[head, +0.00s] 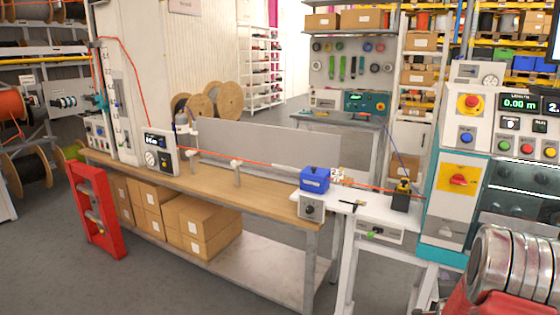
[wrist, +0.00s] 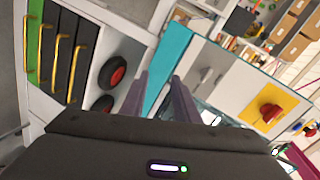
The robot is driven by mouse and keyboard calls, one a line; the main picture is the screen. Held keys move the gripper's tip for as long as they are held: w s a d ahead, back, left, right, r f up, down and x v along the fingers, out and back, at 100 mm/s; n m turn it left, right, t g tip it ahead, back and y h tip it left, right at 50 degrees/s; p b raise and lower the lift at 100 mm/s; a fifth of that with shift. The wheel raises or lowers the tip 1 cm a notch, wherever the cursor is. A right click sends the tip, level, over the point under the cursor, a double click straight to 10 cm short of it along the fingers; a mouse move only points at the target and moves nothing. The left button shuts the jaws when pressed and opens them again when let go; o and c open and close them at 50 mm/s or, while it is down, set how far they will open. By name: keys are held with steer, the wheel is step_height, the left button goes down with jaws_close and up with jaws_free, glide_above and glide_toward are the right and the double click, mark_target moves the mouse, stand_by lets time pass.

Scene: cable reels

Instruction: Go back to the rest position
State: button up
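My gripper (wrist: 158,92) shows in the wrist view with its two dark fingers apart and nothing between them. Past the fingers are a teal-edged machine cabinet (wrist: 176,58) and a yellow plate with a red switch (wrist: 270,109). The wrist picture is strongly tilted. I cannot make out my gripper in the head view. There, the machine cabinet (head: 450,190) stands at the right, with its red stop button and a display reading 0.00 m.
A long wooden bench (head: 200,182) carries an orange cable through a blue box (head: 314,179). Cardboard boxes (head: 205,222) sit below. A red frame (head: 96,212) stands at the left end. Wooden reels (head: 228,100) stand behind. Grey floor (head: 130,280) is open in front.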

steer(key=s+a+f+n+g+y, duration=0.3)
steer(key=s+a+f+n+g, duration=0.1)
steer(key=s+a+f, duration=0.1)
steer(key=s+a+r+n+g+y, duration=0.25)
steer(key=s+a+n, duration=0.35)
steer(key=a, duration=0.4)
steer(key=s+a+r+n+y, duration=0.1)
steer(key=s+a+r+n, duration=0.2)
steer(key=s+a+r, duration=0.3)
steer(key=s+a+r+n+y, duration=0.1)
steer(key=s+a+r+n, duration=0.3)
steer(key=a, duration=0.9)
steer(key=s+a+r+n+y, duration=0.1)
steer(key=s+a+r+n, duration=0.3)
steer(key=s+a+r, duration=0.5)
steer(key=v, duration=0.4)
steer(key=shift+w+a+r, duration=0.2)
steer(key=shift+w+a, duration=0.05)
steer(key=shift+a, duration=0.1)
steer(key=shift+d, duration=0.1)
